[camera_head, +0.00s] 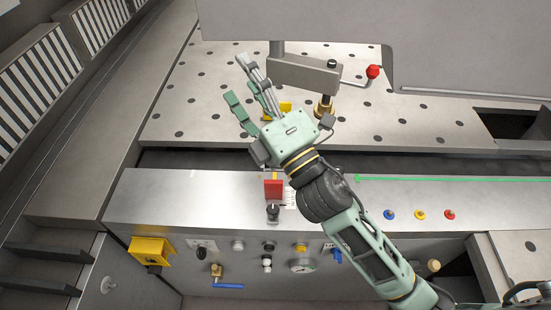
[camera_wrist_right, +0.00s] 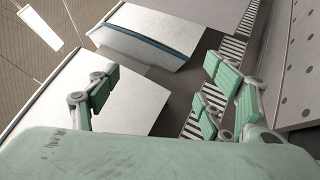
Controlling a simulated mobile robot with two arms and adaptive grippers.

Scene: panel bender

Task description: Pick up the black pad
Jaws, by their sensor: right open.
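I cannot make out a black pad in either view. My right gripper (camera_head: 241,80) is over the perforated metal table (camera_head: 195,100) in the head view, its fingers pointing up and left. It is open and nothing shows between its fingers. In the wrist view the green fingers (camera_wrist_right: 155,97) stand spread apart, with one finger on the left and two on the right. My right gripper and arm hide part of the table and of the front panel. My left gripper is not in view.
A grey clamp arm (camera_head: 303,72) with a red-knobbed lever (camera_head: 373,72) stands just right of the gripper. A red switch (camera_head: 273,188) and coloured buttons (camera_head: 420,215) are on the front ledge. Striped vents (camera_head: 40,75) line the left side. The table's left part is clear.

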